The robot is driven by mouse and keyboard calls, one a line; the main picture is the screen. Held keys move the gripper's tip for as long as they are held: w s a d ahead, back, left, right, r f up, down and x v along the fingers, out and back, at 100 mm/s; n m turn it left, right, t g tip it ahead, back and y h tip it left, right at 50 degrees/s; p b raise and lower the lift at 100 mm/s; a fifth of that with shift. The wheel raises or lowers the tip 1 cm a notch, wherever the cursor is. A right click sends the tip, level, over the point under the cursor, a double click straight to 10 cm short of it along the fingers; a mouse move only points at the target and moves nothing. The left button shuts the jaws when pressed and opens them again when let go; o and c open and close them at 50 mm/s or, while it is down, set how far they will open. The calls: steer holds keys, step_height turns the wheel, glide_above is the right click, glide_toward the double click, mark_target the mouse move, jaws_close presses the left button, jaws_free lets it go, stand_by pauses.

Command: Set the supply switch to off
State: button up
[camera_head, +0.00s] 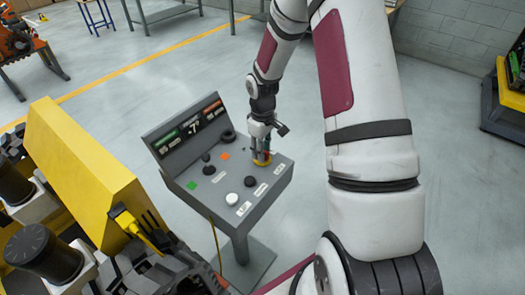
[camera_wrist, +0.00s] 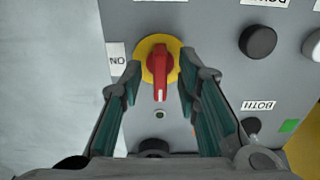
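The supply switch is a red rotary handle (camera_wrist: 160,72) on a yellow round plate (camera_wrist: 147,72). In the wrist view the handle points down, its white-marked end toward my gripper. An "ON" label (camera_wrist: 117,60), upside down, lies left of the plate. Any other position label is hidden. My gripper (camera_wrist: 161,76) is open, with one finger on each side of the handle and gaps visible between. In the head view my gripper (camera_head: 262,148) is over the yellow plate (camera_head: 262,162) at the right part of the grey control panel (camera_head: 215,178); the handle is mostly hidden there.
The panel also carries a white button (camera_head: 232,199), a black button (camera_head: 249,181), a green square (camera_head: 191,185) and several black knobs. A raised display board (camera_head: 187,125) stands at its back. Yellow machinery (camera_head: 80,170) is at left. Floor to the right is free.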

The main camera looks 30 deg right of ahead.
step_height(320, 180, up, 11)
stand_by(0.4)
steer(key=shift+r, duration=0.1)
steer(key=s+a+r+m+t+h, duration=0.1)
steer(key=s+a+r, duration=0.35)
steer(key=r, duration=0.35)
steer(key=s+a+r+m+t, duration=0.1)
steer(key=s+a+r, duration=0.3)
steer(key=r, duration=0.5)
steer(key=s+a+r+m+t, duration=0.1)
steer(key=s+a+r, duration=0.1)
steer(key=s, duration=0.5)
steer(key=s+a+r+m+t+y, duration=0.1)
steer(key=s+r, duration=0.3)
steer(key=s, duration=0.4)
steer(key=shift+a+t, duration=0.65)
steer(key=shift+t, duration=0.15)
